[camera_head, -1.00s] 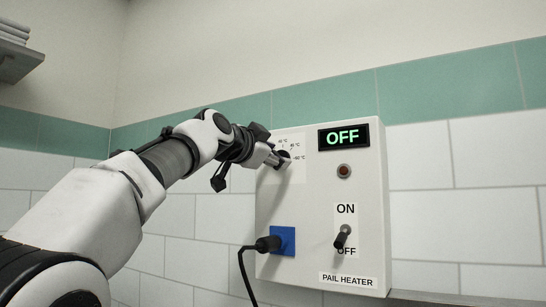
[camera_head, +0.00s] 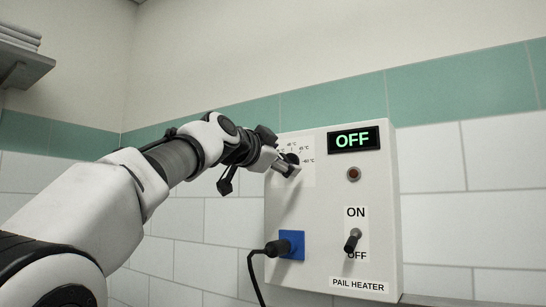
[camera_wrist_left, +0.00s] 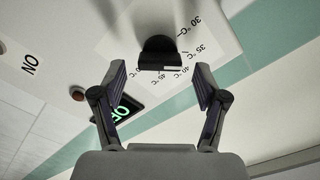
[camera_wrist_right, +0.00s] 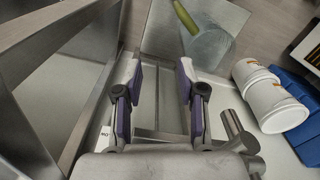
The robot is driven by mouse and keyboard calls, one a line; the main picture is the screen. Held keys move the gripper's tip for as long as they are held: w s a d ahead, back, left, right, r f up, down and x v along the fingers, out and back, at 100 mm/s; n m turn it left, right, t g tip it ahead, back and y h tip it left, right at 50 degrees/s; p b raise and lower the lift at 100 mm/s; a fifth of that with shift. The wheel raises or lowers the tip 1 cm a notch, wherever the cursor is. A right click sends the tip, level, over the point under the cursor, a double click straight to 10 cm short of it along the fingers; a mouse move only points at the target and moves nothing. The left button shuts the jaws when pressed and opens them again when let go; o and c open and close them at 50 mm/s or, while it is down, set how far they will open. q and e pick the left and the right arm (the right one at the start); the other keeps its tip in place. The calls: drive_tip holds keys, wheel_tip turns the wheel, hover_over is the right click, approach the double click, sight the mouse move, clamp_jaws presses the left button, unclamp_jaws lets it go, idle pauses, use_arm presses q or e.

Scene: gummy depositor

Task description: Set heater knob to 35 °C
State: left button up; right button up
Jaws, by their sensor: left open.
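The heater knob (camera_head: 292,158) is a black round knob on the upper left of the white pail heater box (camera_head: 315,205). In the left wrist view the knob (camera_wrist_left: 160,50) stands out from a white temperature scale (camera_wrist_left: 190,42) with readable 30 and 35 °C marks, seen turned round. Where the knob points is not clear. My left gripper (camera_head: 282,166) is at the knob in the head view. In the left wrist view its fingers (camera_wrist_left: 159,76) are open, one on each side of the knob, with gaps showing. My right gripper (camera_wrist_right: 159,85) is open and empty.
The heater's display (camera_head: 353,140) reads OFF. A toggle switch (camera_head: 352,241) sits at lower right, and a black plug is in a blue socket (camera_head: 291,244). In the right wrist view, white containers (camera_wrist_right: 270,97) and a blue bin (camera_wrist_right: 302,130) are to the right.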

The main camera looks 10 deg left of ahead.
use_arm(q)
drive_tip(key=v, duration=0.6)
drive_tip(key=shift+s+a, duration=0.1)
drive_tip(key=shift+s, duration=0.05)
